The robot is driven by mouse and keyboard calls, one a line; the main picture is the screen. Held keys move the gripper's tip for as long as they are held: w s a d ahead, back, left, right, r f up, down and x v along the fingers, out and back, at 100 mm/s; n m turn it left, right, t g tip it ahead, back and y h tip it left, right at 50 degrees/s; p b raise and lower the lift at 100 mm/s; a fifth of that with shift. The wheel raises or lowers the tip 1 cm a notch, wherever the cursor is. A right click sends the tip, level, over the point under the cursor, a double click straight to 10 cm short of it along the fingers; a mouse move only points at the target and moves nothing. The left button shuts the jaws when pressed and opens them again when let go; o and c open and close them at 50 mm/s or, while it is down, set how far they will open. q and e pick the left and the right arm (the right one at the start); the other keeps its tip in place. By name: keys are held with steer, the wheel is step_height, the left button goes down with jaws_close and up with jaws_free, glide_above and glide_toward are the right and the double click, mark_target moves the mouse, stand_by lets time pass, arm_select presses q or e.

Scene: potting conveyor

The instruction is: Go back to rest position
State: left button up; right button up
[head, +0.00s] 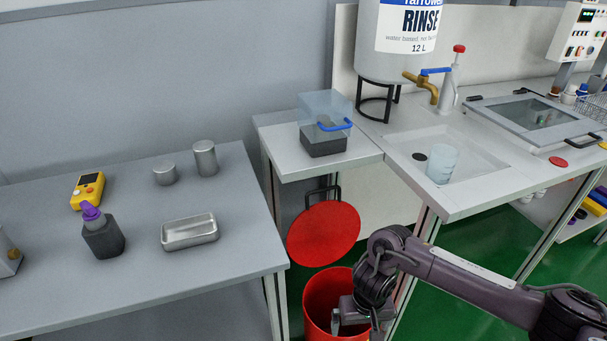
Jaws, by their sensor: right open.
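My right arm comes in from the lower right. Its gripper (357,322) points down over the red bin (313,306) between the benches. The gripper is open, with its fingers over or just inside the bin's mouth. I see nothing held between the fingers. The bin's round red lid (324,234) stands tilted up behind it. The bin's inside is mostly hidden by the gripper and the frame's lower edge. My left gripper is not in view.
The left bench (142,287) holds a metal tray (190,232), a dark bottle (103,237), a yellow meter (88,190) and two metal cylinders. A clear box (325,124) stands on the middle bench. The sink counter (472,199) lies close behind my right forearm.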

steer(key=a+f+n+t+y, duration=0.15)
steer(key=a+f+y, duration=0.35)
steer(key=a, duration=0.7)
step_height(320, 180, down, 7)
steer(key=s+t, duration=0.2)
steer(key=s+d+f+g+h, duration=0.2)
steer(key=s+d+f+h, duration=0.3)
steer(key=s+d+f, duration=1.2)
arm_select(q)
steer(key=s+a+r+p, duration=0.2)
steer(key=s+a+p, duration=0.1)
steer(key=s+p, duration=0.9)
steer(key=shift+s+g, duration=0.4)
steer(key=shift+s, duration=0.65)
arm_select(e)
steer(key=s+d+r, duration=0.2)
steer(key=s, duration=0.6)
steer(key=s+d+r, duration=0.1)
steer(key=s+d, duration=0.1)
steer(key=s, duration=0.6)
steer(key=shift+d+r, duration=0.35)
